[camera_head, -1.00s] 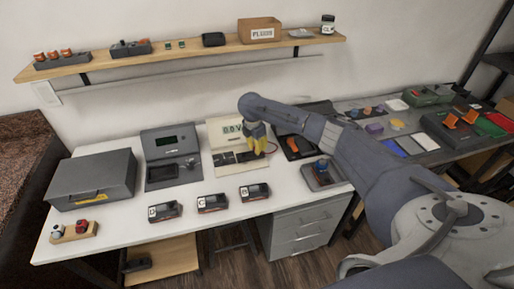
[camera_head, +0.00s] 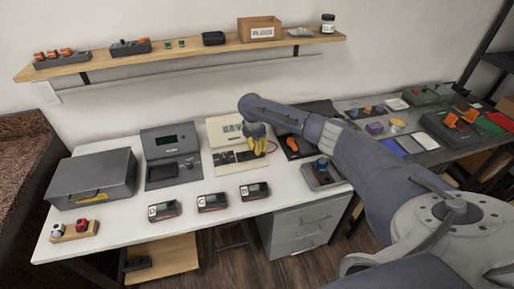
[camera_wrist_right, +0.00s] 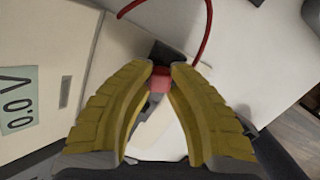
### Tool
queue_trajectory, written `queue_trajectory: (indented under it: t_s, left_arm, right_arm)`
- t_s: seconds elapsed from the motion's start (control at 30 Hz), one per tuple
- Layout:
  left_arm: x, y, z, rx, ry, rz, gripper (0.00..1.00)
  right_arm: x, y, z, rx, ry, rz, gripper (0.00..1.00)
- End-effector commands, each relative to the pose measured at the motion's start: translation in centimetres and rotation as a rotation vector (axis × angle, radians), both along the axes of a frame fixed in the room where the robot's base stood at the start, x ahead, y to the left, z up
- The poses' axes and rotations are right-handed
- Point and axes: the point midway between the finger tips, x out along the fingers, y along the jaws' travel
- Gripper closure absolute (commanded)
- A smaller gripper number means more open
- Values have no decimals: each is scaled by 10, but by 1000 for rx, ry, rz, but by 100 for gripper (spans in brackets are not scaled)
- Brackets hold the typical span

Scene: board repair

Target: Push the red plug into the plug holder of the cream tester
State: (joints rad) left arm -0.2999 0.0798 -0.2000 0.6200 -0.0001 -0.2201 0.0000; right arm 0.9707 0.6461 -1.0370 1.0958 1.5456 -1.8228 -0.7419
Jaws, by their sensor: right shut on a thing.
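The cream tester (camera_head: 224,131) stands at the back of the white table, its display reading about 0.0 V. It also shows in the right wrist view (camera_wrist_right: 75,35). My right gripper (camera_head: 257,151) is over the right part of the tester's base. In the right wrist view its yellow fingers (camera_wrist_right: 160,80) are shut on the red plug (camera_wrist_right: 159,80), and a red wire (camera_wrist_right: 208,25) loops nearby. A dark block (camera_wrist_right: 165,54) lies just beyond the plug; whether the plug touches or enters it I cannot tell. My left gripper is not in view.
A dark grey tester (camera_head: 170,141) and a grey case (camera_head: 92,178) stand to the left. Several small devices (camera_head: 212,202) lie along the front edge. A blue-knobbed device (camera_head: 322,171) and a dark tray with an orange tool (camera_head: 294,145) are to the right, under or near my arm.

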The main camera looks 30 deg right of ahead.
Motion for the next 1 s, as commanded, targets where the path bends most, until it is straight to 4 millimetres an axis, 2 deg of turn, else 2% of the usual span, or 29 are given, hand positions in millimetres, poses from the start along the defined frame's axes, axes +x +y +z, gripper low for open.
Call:
queue_trajectory:
  t_s: [0.33,0.37,0.53,0.57,0.73,0.77,0.83,1.0]
  left_arm:
    - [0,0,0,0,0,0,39]
    - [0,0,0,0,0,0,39]
    - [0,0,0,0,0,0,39]
    - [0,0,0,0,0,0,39]
    - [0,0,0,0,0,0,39]
    - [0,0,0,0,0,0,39]
    - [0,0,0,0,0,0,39]
    - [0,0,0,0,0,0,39]
  right_arm:
    - [0,0,-2,1,1,0,100]
    - [0,0,-2,1,1,0,79]
    - [0,0,-2,1,0,0,59]
    - [0,0,-2,1,0,0,56]
    - [0,0,-2,0,0,0,56]
    - [0,0,-2,0,0,0,49]
    - [0,0,-2,0,0,0,41]
    - [0,0,-1,0,0,0,40]
